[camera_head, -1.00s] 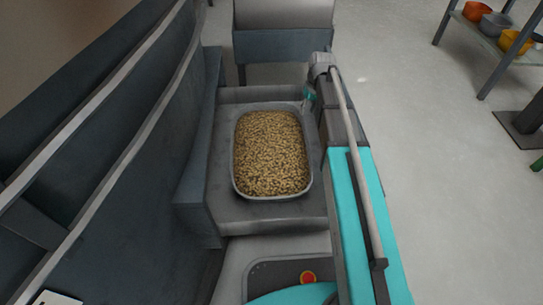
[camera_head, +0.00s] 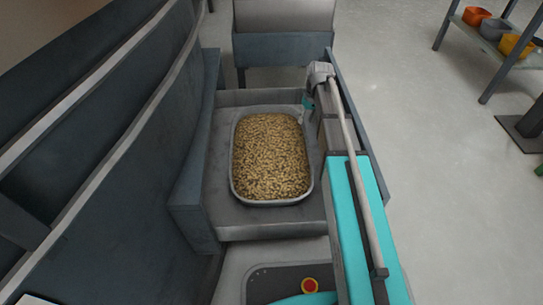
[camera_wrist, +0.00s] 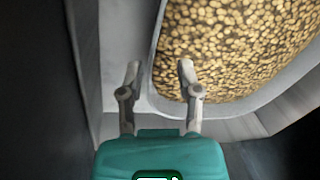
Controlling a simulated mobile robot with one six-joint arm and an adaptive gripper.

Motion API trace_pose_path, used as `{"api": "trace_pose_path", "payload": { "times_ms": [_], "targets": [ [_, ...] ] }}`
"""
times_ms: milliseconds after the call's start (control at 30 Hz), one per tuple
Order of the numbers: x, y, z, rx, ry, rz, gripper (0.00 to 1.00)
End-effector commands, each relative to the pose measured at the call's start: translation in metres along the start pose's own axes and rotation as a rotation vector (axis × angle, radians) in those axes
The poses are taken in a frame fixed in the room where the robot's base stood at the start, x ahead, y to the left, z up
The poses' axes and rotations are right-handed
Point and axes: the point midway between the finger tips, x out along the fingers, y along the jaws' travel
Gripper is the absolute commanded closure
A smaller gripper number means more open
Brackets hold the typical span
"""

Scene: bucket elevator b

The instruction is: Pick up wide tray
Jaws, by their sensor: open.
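The wide tray (camera_head: 272,203) is a grey, rounded rectangular tray full of tan pellets. It sits level on a grey metal surface, in the middle of the head view. My gripper (camera_wrist: 159,70) is open at the tray's far right corner in the head view (camera_head: 306,108). In the wrist view, one finger is outside the tray rim (camera_wrist: 222,108) and the other is over the pellets, with the tray's wall between them in the picture. I cannot tell how far down the fingertips reach or whether they touch the tray.
A dark grey machine wall with rails (camera_head: 110,150) rises on the left. A grey box-like unit (camera_head: 283,48) stands behind the tray. A shelf with orange, grey and yellow bins (camera_head: 495,35) is at the top right. The floor (camera_head: 440,190) on the right is largely clear.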

Motion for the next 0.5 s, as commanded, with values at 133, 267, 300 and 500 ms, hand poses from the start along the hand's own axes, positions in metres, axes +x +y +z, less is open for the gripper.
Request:
{"api": "trace_pose_path", "payload": {
  "times_ms": [133, 267, 300, 500],
  "targets": [
    [0.009, 0.001, -0.001, 0.0, 0.0, 0.0, 0.55],
    [0.019, 0.002, -0.002, 0.0, 0.0, 0.0, 0.55],
    [0.023, 0.002, -0.003, 0.0, 0.0, 0.0, 0.55],
    [0.038, 0.003, -0.004, 0.001, 0.0, 0.0, 0.55]
  ]
}}
